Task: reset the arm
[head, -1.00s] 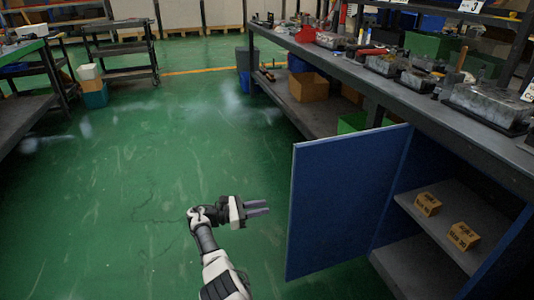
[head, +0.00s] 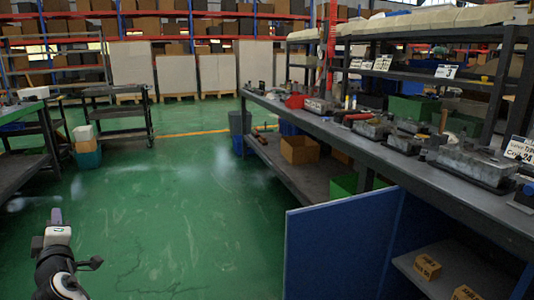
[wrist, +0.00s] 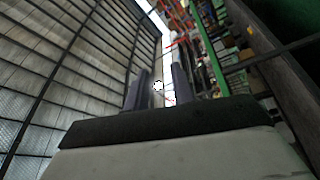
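My gripper (head: 56,217) is at the lower left of the head view, raised over the green floor and away from the benches. It points up and away from me. In the wrist view its two fingers (wrist: 156,88) stand apart with a gap between them, and nothing is held. The wrist view looks up past the fingers at the roof and, on the right, a green-edged rack.
A blue cabinet door (head: 340,245) stands open at the lower right. Small boxes (head: 427,267) sit on the shelf inside. A long workbench (head: 350,142) with valve blocks (head: 475,163) runs along the right. A cart (head: 120,112) stands at the back left. The middle floor is clear.

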